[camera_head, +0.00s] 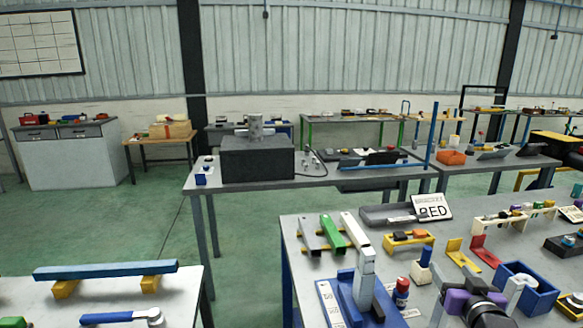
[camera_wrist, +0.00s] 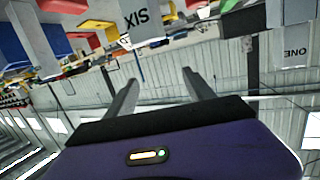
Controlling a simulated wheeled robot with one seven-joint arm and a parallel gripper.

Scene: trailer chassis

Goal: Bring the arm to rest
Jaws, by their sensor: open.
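My gripper (camera_wrist: 160,77) shows in the wrist view as two grey fingers standing apart, with nothing between them. Its purple body fills the bottom of that view. The wrist view is upside down, with the workbench things along the top and the wall and roof below. In the head view, a purple and black part of my arm (camera_head: 478,302) shows at the lower right, above the near workbench (camera_head: 300,262). The fingers cannot be made out in that view. I see nothing held.
The near bench carries a blue bin (camera_head: 527,289), a red bottle (camera_head: 401,292), a yellow bracket (camera_head: 461,254) and a grey tray with a "RED" card (camera_head: 432,207). A dark box (camera_head: 257,160) stands on the middle table. Green floor (camera_head: 245,240) is free between the tables.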

